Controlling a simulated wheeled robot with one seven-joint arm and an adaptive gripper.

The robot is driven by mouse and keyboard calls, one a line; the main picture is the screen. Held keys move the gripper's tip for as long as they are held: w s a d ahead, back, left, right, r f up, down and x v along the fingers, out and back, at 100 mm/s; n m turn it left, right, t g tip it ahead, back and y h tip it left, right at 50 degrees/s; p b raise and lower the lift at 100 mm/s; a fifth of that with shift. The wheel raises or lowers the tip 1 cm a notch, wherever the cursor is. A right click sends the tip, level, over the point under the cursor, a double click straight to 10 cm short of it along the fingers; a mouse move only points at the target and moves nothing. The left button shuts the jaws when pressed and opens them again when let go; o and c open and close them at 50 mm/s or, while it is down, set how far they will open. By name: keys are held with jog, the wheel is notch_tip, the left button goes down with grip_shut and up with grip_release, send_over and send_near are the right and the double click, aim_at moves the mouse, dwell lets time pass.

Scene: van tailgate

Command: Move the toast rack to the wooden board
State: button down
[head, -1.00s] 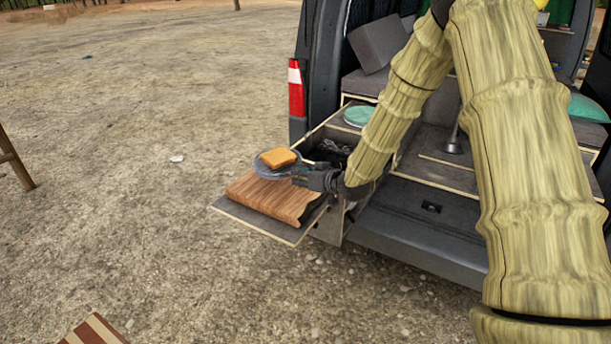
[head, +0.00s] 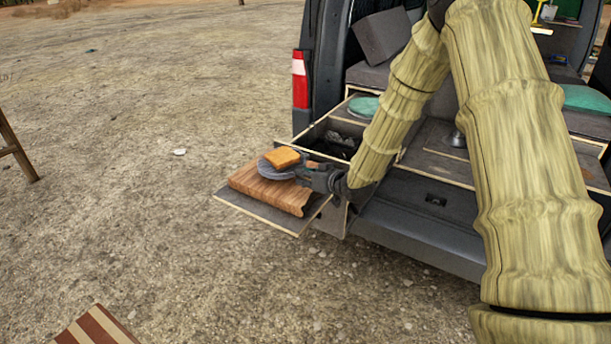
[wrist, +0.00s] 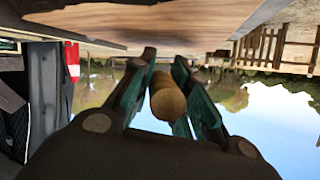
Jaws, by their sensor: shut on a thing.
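The toast rack (head: 268,172) looks like a round grey piece with a slice of toast (head: 282,158) on top. It is over the back part of the wooden board (head: 252,186), very low; I cannot tell if it touches. The board also fills the top of the upside-down wrist view (wrist: 180,22). My gripper (head: 312,178) is at the right of the rack, over the board's right end. In the wrist view my gripper (wrist: 163,92) is shut around a brown rounded handle (wrist: 167,101), which seems to belong to the rack.
The board lies on a fold-out shelf (head: 255,211) at the van's rear. An open drawer (head: 335,137) with dark contents is behind it. A green round lid (head: 363,107) sits farther back. The board's left and front parts are clear. A striped surface (head: 97,328) is at bottom left.

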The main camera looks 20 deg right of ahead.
aim_at(305, 193)
jog(key=shift+f+b, duration=0.8)
jog(key=shift+f, duration=0.8)
jog(key=shift+s+f, duration=0.15)
jog(key=c, duration=1.3)
grip_release()
jog(key=shift+s+a, duration=0.1)
jog(key=shift+f, duration=0.2)
jog(key=shift+s+f, duration=0.1)
jog(key=v, duration=0.7)
jog(key=r+v, duration=0.1)
jog(key=v, duration=0.3)
jog(key=shift+s+r, duration=0.1)
jog(key=shift+r, duration=0.05)
